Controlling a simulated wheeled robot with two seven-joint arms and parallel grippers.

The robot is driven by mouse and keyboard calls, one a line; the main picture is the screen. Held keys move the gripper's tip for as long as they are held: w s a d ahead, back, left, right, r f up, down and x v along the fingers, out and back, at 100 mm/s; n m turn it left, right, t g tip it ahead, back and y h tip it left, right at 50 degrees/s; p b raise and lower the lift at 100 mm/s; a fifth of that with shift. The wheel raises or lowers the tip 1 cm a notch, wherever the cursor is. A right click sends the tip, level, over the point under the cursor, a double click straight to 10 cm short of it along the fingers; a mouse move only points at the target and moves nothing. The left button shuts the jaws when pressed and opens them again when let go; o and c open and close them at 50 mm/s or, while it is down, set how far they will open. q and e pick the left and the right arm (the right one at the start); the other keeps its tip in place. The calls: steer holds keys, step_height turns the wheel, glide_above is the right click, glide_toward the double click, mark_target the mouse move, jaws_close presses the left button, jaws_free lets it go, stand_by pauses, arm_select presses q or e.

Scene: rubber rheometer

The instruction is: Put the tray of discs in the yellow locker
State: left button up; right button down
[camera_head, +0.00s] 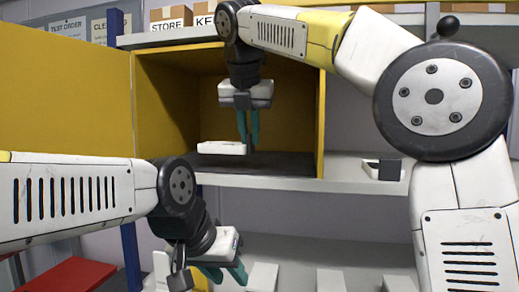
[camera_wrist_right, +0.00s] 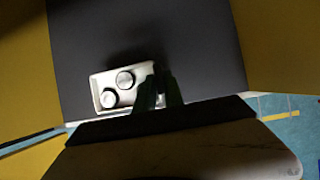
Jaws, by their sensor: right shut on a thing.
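The yellow locker (camera_head: 165,100) stands on the shelf with its door (camera_head: 65,100) swung open to the left. Its floor is dark (camera_head: 285,162). The white tray (camera_head: 220,148) is inside the locker, just above or on that floor; I cannot tell which. In the right wrist view the tray (camera_wrist_right: 96,88) holds two round discs (camera_wrist_right: 117,88); part of it is hidden by the fingers. My right gripper (camera_head: 248,143) points down inside the locker, shut on the tray's right end. My left gripper (camera_head: 226,275) is below the shelf, its teal fingers apart and empty.
A small white and dark item (camera_head: 382,169) sits on the shelf (camera_head: 350,185) right of the locker. White blocks (camera_head: 262,277) are on the lower level. A red surface (camera_head: 68,275) is at the lower left.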

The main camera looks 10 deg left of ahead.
mark_target(250, 149)
steer(key=shift+w+f, duration=0.3)
steer(key=shift+f, duration=1.5)
steer(key=shift+f, duration=0.15)
steer(key=c, duration=1.4)
jaws_free()
steer(key=shift+c, duration=0.2)
